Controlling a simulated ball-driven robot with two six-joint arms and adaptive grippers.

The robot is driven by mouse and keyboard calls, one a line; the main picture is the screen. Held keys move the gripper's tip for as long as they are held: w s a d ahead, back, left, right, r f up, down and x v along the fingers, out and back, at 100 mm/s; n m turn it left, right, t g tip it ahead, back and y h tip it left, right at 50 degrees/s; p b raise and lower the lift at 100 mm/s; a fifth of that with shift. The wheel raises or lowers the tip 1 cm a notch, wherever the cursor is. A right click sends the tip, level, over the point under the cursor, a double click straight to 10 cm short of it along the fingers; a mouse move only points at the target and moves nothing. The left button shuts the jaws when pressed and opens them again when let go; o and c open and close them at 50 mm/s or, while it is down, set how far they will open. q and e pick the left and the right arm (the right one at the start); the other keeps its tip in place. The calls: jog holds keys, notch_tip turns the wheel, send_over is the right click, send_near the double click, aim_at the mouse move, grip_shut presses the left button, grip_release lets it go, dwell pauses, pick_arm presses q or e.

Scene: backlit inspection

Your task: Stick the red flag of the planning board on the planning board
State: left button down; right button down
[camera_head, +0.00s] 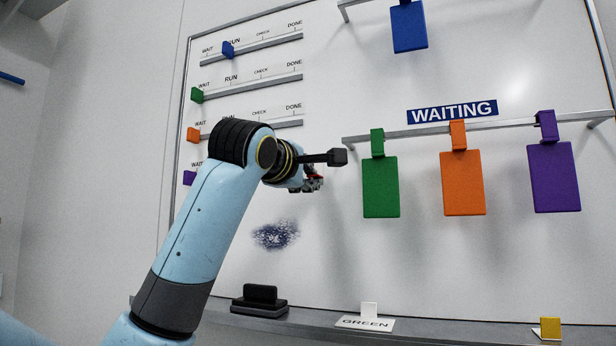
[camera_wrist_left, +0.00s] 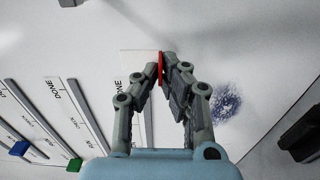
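The white planning board (camera_head: 345,75) stands upright in front of me. It has rail rows at its left marked WAIT, RUN, CHECK and DONE. My left gripper (camera_head: 316,183) is in front of the board, right of the lower rows. In the left wrist view its fingers (camera_wrist_left: 163,72) are closed on the red flag (camera_wrist_left: 160,67), seen as a thin red strip between the tips. Whether the flag touches the board is unclear. My right gripper is out of view.
Green (camera_head: 381,187), orange (camera_head: 463,184) and purple (camera_head: 555,178) cards hang from a rail under the WAITING sign (camera_head: 452,112). A dark smudge (camera_head: 275,235) marks the board. A black eraser (camera_head: 260,300) and a GREEN label (camera_head: 365,323) are on the lower ledge.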

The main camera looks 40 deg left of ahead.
pick_arm(q)
jog(key=shift+w, duration=0.25)
jog(key=shift+x, duration=1)
jog(key=shift+s, duration=0.1)
jog(key=c, duration=1.4)
grip_release()
jog(key=v, duration=1.2)
